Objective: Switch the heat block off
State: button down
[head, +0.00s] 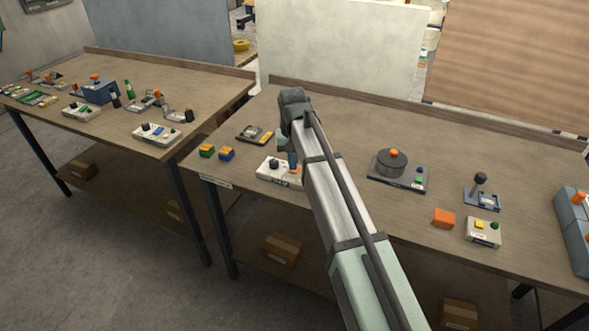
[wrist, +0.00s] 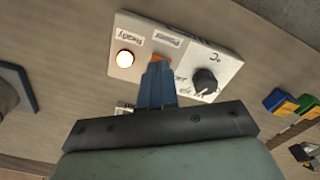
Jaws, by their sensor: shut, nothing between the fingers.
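A white control box (wrist: 215,50) with labels reading Ready, Power and °C fills the middle of the wrist view. It also shows in the head view (head: 266,169), near the table's front edge. It has a black dial (wrist: 204,81) and a round lamp (wrist: 124,59) that glows white beside the Ready label. An orange power switch (wrist: 160,58) sits by the Power label. My gripper (wrist: 158,68) is shut and empty, its blue fingertips at the switch and partly covering it. I cannot tell whether they touch. My gripper also shows in the head view (head: 293,162).
A dark flat device (head: 254,134) stands behind the box. Green and blue blocks with orange and yellow tops (head: 207,151) lie left of it. A round dark device with an orange knob (head: 391,162) stands to the right. Bare tabletop (head: 345,130) lies between them.

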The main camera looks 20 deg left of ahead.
jog(key=shift+f, duration=0.65)
dwell(0.4)
jog(key=shift+r, duration=3.5)
